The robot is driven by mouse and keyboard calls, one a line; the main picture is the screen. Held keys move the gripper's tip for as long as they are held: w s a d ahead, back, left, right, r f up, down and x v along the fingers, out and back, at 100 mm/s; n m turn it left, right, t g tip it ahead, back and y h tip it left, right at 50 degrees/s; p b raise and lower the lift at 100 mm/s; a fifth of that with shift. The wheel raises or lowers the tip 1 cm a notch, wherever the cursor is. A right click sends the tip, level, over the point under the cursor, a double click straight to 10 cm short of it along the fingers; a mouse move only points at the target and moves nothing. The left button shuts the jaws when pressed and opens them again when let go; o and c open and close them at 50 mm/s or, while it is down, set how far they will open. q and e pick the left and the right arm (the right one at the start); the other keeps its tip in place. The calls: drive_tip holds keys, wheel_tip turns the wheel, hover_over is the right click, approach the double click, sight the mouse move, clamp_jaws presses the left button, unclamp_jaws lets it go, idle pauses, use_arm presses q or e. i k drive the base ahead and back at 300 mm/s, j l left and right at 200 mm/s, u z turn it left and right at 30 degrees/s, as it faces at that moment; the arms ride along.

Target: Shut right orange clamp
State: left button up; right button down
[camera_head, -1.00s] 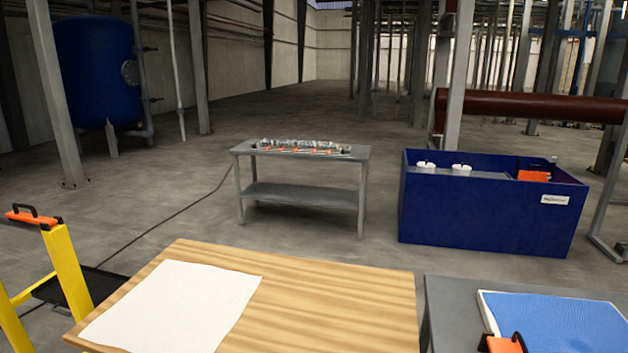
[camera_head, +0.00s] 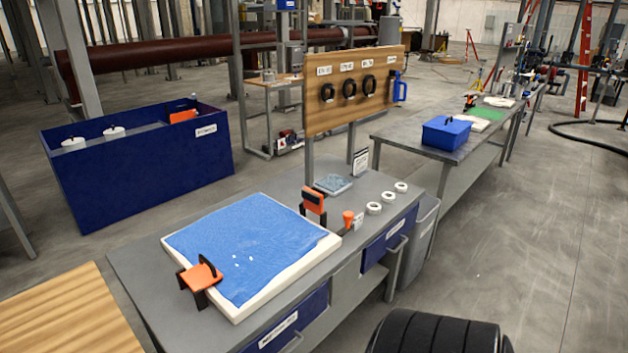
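Two orange clamps stand at the blue-topped white plate (camera_head: 250,240) on the grey workbench (camera_head: 140,262). The right orange clamp (camera_head: 314,201) is by the plate's far right corner. Its orange part is raised on dark supports and looks tilted up, not lying over the plate. The left orange clamp (camera_head: 199,277) is at the plate's near left edge, with its orange part lying roughly flat and a black handle on top. Neither of my grippers shows in the head view.
An orange knob (camera_head: 348,219), white rings (camera_head: 374,208) and a clear tray (camera_head: 332,185) sit right of the plate. A wooden board (camera_head: 352,88) rises behind. A black ribbed object (camera_head: 438,334) is at the bottom right. Open floor lies right.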

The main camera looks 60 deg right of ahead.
sight(313, 198)
drive_tip(key=k+l, duration=0.1)
drive_tip(key=l, duration=0.5)
drive_tip(key=k+l, duration=0.1)
drive_tip(key=l, duration=0.5)
drive_tip(key=k+l, duration=0.1)
drive_tip(key=l, duration=1.1)
drive_tip(key=k+l, duration=0.15)
drive_tip(key=l, duration=0.45)
drive_tip(key=k+l, duration=0.1)
drive_tip(key=l, duration=0.5)
drive_tip(key=k+l, duration=0.1)
drive_tip(key=l, duration=0.5)
drive_tip(key=k+l, duration=0.1)
drive_tip(key=l, duration=0.5)
drive_tip(key=k+l+z, duration=0.2)
drive_tip(key=l+z, duration=0.2)
drive_tip(key=l, duration=0.15)
